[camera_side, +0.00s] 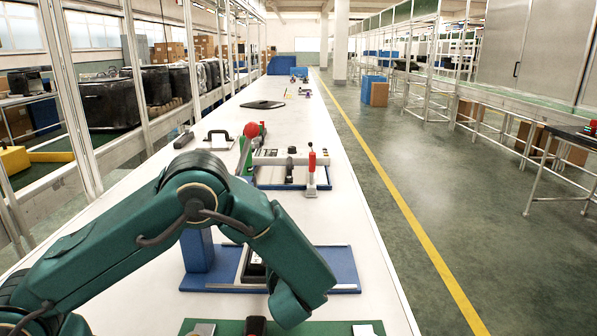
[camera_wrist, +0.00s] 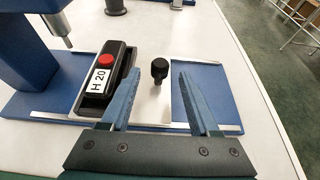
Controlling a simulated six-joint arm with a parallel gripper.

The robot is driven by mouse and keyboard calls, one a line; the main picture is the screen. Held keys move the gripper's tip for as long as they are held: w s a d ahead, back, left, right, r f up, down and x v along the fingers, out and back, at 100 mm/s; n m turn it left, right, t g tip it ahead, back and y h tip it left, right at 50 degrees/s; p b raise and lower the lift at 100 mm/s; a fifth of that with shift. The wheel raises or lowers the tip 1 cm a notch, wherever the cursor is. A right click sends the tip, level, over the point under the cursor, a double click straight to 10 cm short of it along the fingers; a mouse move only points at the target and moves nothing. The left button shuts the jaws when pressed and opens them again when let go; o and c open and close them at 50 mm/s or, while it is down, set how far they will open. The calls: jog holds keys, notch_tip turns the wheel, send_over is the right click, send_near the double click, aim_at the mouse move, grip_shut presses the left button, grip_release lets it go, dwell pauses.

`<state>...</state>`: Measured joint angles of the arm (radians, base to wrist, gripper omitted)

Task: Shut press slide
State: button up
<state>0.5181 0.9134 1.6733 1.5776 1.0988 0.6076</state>
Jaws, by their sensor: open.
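The press has a blue column (camera_wrist: 30,42) and a blue base (camera_wrist: 213,92). The press slide (camera_wrist: 150,108) is a pale metal plate with an upright black knob (camera_wrist: 160,68). It carries a black housing (camera_wrist: 108,75) with a red button, marked H 20. The slide lies to the right of the column and the metal plunger (camera_wrist: 57,25), not under them. My gripper (camera_wrist: 159,74) is open, with the knob showing in the gap between its blue fingers. Contact cannot be told. The side view hides my fingers.
A fixture (camera_side: 283,158) with a red-handled clamp and a red ball lever stands behind the press. A green mat (camera_side: 300,328) with small parts lies in front. The white table (camera_side: 360,230) is clear at the right edge.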

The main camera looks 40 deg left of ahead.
jog(key=shift+x, duration=2.3)
grip_shut()
jog(key=shift+r, duration=0.1)
